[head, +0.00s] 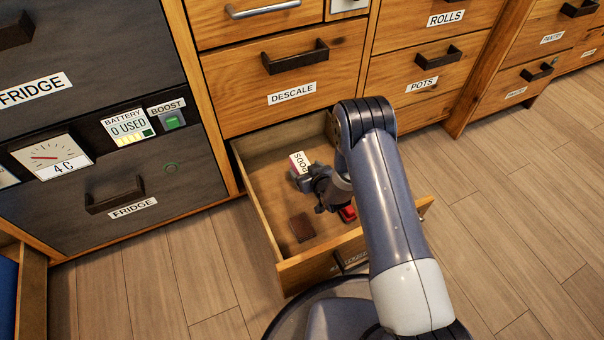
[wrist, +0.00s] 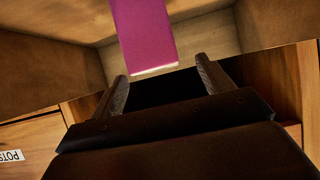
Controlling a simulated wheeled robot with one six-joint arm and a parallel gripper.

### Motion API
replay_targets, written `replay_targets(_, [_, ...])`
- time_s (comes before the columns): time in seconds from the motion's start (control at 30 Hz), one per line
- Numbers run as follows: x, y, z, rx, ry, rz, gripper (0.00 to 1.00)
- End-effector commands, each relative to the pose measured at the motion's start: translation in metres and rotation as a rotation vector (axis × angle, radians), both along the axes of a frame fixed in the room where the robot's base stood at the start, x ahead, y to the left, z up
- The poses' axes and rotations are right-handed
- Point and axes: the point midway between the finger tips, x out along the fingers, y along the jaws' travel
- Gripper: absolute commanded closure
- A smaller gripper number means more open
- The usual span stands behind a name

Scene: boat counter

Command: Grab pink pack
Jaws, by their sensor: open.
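The pink pack (wrist: 144,35) shows at the top middle of the wrist view, inside the open drawer, with a pale strip at its near end. My gripper (wrist: 162,68) is open, its two dark fingers spread to either side of the pack's near end, with nothing held. I cannot tell whether the fingers reach alongside the pack. In the head view my gripper (head: 312,178) is down in the drawer, by a small pack with a white PODS label (head: 300,162). My arm and gripper partly cover that spot, and no pink face shows clearly there.
The open wooden drawer (head: 258,205) also holds a brown block (head: 302,228) near its front and a red item (head: 347,213) beside my arm. The drawer's walls stand close around my gripper. Closed drawers, such as the one labelled DESCALE (head: 292,93), rise behind.

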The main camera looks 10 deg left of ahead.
Motion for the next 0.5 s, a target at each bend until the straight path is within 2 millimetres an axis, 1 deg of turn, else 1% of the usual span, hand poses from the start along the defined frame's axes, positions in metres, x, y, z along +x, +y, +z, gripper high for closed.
replay_targets(0.17, [0.008, 0.006, -0.009, 0.001, -0.001, 0.000, 0.25])
replay_targets(0.3, [0.022, 0.014, -0.021, 0.001, -0.002, -0.001, 0.25])
replay_targets(0.5, [0.037, 0.024, -0.029, 0.001, -0.001, -0.001, 0.25])
